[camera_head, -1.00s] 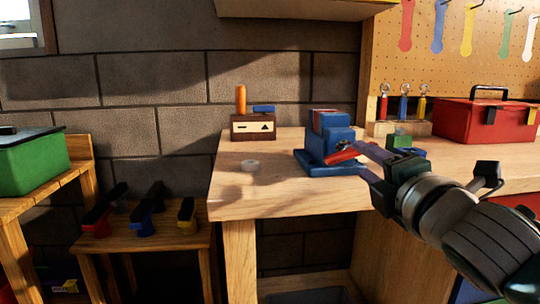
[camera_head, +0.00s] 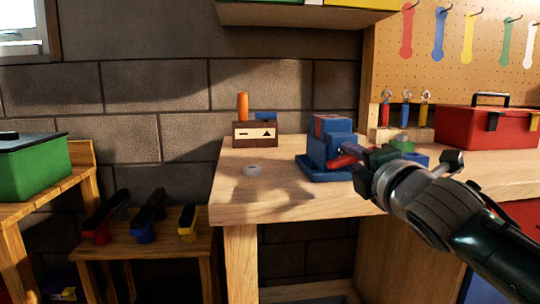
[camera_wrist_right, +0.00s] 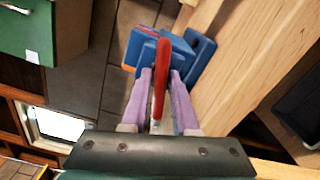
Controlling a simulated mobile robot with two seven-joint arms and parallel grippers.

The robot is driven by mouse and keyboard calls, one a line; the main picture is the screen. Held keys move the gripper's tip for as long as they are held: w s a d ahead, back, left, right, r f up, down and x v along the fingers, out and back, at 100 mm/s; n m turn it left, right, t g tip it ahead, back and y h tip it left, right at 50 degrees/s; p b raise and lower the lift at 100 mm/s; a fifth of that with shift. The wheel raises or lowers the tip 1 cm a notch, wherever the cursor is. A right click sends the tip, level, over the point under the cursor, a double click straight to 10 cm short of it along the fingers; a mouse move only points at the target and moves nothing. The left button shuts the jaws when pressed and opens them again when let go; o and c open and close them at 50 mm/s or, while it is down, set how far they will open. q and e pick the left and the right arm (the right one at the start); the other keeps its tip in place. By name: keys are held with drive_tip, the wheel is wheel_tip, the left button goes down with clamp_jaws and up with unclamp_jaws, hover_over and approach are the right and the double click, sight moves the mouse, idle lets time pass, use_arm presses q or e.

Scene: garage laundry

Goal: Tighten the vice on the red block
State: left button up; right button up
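The blue vice (camera_head: 328,140) stands on the wooden workbench. A red patch (camera_head: 326,117), seemingly the red block, shows at the top of its jaws; how firmly it sits there is unclear. The vice's red handle (camera_head: 345,160) points out toward my right gripper (camera_head: 362,157). In the wrist view the blue vice (camera_wrist_right: 200,62) lies beyond the red handle (camera_wrist_right: 160,75), which runs between the two purple fingers of my right gripper (camera_wrist_right: 161,78). The fingers sit close along both sides of the handle and appear shut on it. My left gripper is out of view.
The workbench top (camera_head: 285,180) is clear in front, except for a small pale disc (camera_head: 253,169). A wooden box (camera_head: 255,134) stands left of the vice, and a red toolbox (camera_head: 487,127) stands right. A low table (camera_head: 165,248) holds several clamp-like tools.

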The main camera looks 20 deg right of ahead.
clamp_jaws()
drive_tip(key=shift+m, duration=0.4)
drive_tip(key=shift+m, duration=0.5)
drive_tip(key=m+p, duration=0.1)
drive_tip(key=m, duration=0.3)
drive_tip(key=shift+w+r, duration=0.1)
drive_tip(key=shift+r, duration=0.1)
drive_tip(key=m+p, duration=0.1)
drive_tip(key=m, duration=0.2)
drive_tip(key=m+p, duration=0.1)
drive_tip(key=m, duration=0.2)
